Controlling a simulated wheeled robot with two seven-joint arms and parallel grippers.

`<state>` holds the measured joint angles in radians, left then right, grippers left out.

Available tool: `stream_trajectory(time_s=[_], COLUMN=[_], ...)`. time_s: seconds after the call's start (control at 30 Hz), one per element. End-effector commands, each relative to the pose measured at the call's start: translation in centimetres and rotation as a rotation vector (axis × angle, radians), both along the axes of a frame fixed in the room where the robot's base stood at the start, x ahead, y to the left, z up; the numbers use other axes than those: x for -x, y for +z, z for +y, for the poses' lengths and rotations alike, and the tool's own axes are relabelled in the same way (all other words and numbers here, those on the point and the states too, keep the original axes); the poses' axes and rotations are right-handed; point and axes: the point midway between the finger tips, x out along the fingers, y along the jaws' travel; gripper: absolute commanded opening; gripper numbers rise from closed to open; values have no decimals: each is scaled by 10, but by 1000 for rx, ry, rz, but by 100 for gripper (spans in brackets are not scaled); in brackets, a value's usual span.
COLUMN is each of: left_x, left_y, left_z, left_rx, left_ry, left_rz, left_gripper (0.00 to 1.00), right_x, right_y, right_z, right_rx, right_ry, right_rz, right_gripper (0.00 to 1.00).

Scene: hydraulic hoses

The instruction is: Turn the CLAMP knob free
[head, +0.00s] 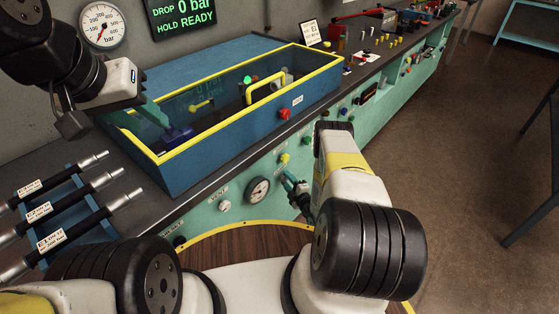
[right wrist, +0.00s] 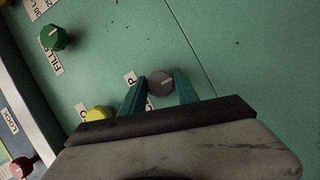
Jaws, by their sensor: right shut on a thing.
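The grey knob (right wrist: 160,83) with a pale pointer line is on the teal panel in the right wrist view. The label (right wrist: 130,77) beside it is mostly hidden, with only a final P readable. My right gripper (right wrist: 158,88) has its two teal fingers on either side of this knob, shut on it. In the head view my right gripper (head: 293,184) is at the front panel, and the knob is hidden there. My left gripper (head: 152,112) is over the left end of the blue box (head: 235,138); its finger gap is unclear.
A green knob (right wrist: 53,37), a yellow knob (right wrist: 97,114) and a red knob (right wrist: 20,167) are near the grey one. A wall display (head: 184,14) reads 0 bar, HOLD READY. Hoses (head: 75,188) lie at left. Open floor (head: 460,150) is at right.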

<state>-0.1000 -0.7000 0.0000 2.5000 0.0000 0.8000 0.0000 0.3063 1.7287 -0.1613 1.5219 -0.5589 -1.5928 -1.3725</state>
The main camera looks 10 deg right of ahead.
Motion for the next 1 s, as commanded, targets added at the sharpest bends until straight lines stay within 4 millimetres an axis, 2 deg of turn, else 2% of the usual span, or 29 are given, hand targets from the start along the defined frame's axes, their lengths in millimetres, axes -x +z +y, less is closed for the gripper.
stream_trajectory(time_s=[0.63,0.67,0.77,1.0], left_x=[0,0,0,0], left_y=[0,0,0,0], left_z=[0,0,0,0], left_rx=[0,0,0,0], left_ry=[0,0,0,0], left_rz=[0,0,0,0], left_gripper=[36,36,36,36], right_x=[1,1,1,0], right_y=[-1,-1,-1,0], right_z=[0,0,0,0], right_rx=[42,42,41,41], right_ry=[2,2,1,1], right_rz=[-31,-31,-30,-31], right_gripper=[0,39,58,59])
